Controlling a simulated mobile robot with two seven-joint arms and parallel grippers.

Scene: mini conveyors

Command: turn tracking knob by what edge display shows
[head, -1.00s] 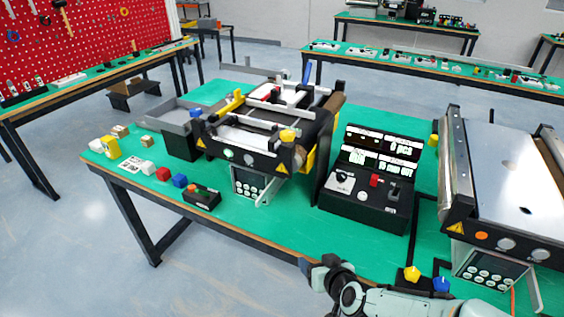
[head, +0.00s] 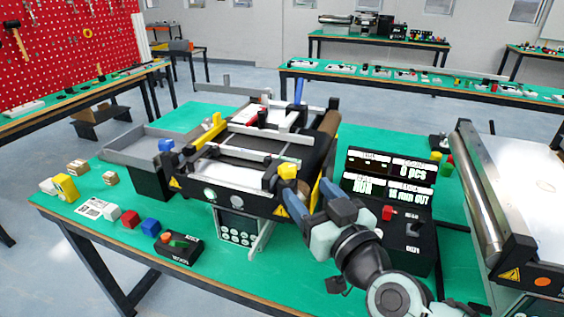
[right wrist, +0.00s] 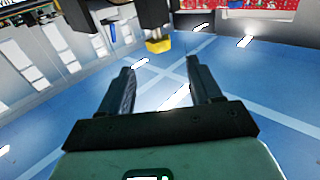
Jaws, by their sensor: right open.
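The mini conveyor (head: 262,155) stands mid-table with a yellow knob (head: 287,171) at its near right corner and a blue knob (head: 166,145) at its left end. The yellow knob also shows in the right wrist view (right wrist: 158,46), beyond and between the fingertips. The black control box (head: 417,232) has lit displays (head: 389,180); one line ends in "mm OUT", its number hard to read. My right gripper (head: 316,200) is open and empty, close to the right of the yellow knob and apart from it. My left gripper is not in view.
A second conveyor (head: 520,180) stands at the right. A small button box (head: 179,248) and several coloured blocks lie at the left front of the green table (head: 270,284). A grey tray (head: 128,146) adjoins the conveyor's left end.

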